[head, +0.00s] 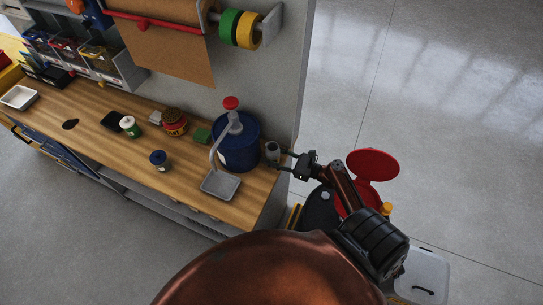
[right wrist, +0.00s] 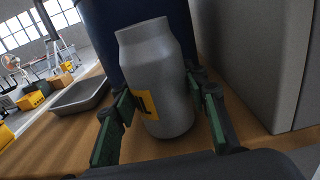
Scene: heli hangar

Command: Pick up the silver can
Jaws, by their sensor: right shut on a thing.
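The silver can (head: 272,150) is at the right end of the wooden workbench, beside the blue pump drum. In the right wrist view the grey can (right wrist: 158,62) stands slightly tilted in the picture, with a yellow label low on its left side. My right gripper (head: 285,161) reaches in from the right and is shut on the can. In the right wrist view its green-padded fingers (right wrist: 162,100) lie on either side of the can's body. I cannot tell whether the can's base touches the bench. My left gripper is not in view.
The blue drum (head: 238,150) with a red-topped pump stands close behind the can. A grey tray (head: 220,185), a blue-lidded tin (head: 159,160) and a red jar (head: 175,122) are further left. A grey wall panel (right wrist: 245,60) is close on the right.

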